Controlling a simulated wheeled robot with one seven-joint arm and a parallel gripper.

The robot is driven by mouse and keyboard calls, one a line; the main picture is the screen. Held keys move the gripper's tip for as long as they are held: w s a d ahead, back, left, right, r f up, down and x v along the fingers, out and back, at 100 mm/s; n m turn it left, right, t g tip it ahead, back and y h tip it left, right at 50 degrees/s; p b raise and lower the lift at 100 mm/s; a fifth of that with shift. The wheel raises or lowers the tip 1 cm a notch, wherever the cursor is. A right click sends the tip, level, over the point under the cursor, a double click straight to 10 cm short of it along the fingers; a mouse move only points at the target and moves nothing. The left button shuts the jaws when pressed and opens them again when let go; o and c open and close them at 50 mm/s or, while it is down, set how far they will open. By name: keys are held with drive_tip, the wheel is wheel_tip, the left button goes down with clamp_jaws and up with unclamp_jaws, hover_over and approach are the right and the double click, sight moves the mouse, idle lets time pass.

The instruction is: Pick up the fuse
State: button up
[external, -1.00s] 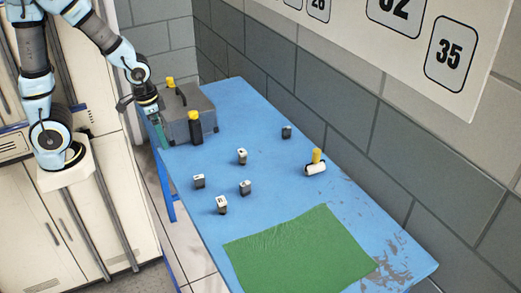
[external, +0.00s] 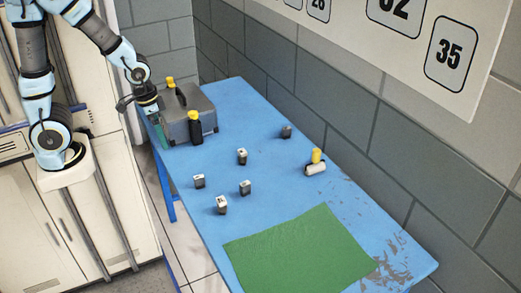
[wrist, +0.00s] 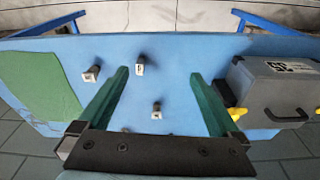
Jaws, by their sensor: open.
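I cannot tell for sure which thing is the fuse. A short white cylinder with dark ends (external: 315,169) lies on the blue table, in front of a yellow upright piece (external: 317,155). Several small dark blocks with pale tops stand in mid-table, such as one (external: 242,156) and another (external: 221,205); in the wrist view one block (wrist: 156,113) shows between my fingers, farther off. My gripper (external: 160,134) is at the table's far left edge, beside the grey toolbox. In the wrist view my gripper's green fingers (wrist: 159,76) are wide apart with nothing held.
The grey toolbox (external: 181,101) stands close to my gripper, with yellow-topped black pieces (external: 196,132) at it; it also shows in the wrist view (wrist: 265,85). A green cloth (external: 300,258) covers the near table end. A block wall runs behind the blue table (external: 270,130).

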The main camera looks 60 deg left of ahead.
drive_tip(key=c, duration=0.6)
